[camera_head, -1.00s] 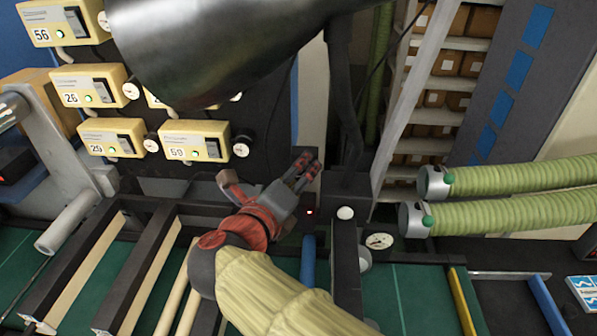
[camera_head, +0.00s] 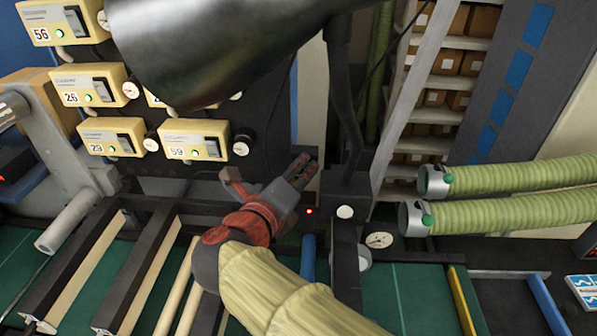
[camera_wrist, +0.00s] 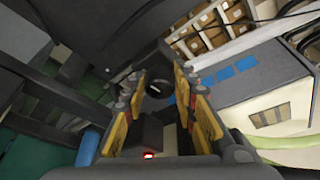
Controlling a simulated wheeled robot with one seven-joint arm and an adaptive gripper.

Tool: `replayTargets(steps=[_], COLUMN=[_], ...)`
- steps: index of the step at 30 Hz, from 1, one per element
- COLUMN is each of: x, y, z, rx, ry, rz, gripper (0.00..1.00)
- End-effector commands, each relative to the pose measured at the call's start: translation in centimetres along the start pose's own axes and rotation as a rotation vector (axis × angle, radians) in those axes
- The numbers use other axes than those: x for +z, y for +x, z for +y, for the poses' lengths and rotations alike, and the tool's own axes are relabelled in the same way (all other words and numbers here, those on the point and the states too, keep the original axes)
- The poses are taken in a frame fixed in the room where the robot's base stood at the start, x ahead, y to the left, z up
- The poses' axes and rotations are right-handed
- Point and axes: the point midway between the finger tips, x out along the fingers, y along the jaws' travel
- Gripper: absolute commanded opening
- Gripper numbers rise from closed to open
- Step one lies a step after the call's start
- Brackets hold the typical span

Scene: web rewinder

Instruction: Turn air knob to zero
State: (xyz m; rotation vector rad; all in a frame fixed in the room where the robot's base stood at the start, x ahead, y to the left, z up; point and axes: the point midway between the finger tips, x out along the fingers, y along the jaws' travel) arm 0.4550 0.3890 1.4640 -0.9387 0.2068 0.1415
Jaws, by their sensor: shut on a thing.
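The air knob (camera_wrist: 158,84) is a round black dial with a white mark. In the wrist view it sits between the fingertips of my gripper (camera_wrist: 157,88), which is shut on it from both sides. The white mark points roughly sideways, slightly tilted. In the head view my gripper (camera_head: 304,170) reaches up to the dark column right of the yellow boxes; the knob is hidden there by the fingers. A small dark box with a lit red light (camera_wrist: 149,155) lies below the knob in the wrist view.
Yellow numbered boxes (camera_head: 198,140) with small gauges hang at the left. A dark lamp-like cylinder (camera_head: 220,40) hangs overhead. Green hoses (camera_head: 520,176) run at the right. A round gauge (camera_head: 378,240) and a blue cylinder (camera_head: 308,258) lie near my wrist.

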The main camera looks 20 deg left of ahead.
Motion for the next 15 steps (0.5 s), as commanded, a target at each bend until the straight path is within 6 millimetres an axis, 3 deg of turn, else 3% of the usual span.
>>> replayTargets(steps=[8,15], x=[-0.04,-0.09], y=[0.01,0.05], z=[0.13,0.45], rx=[-0.004,-0.076], ry=[-0.015,-0.21], rz=[0.001,0.006], gripper=[0.02,0.02])
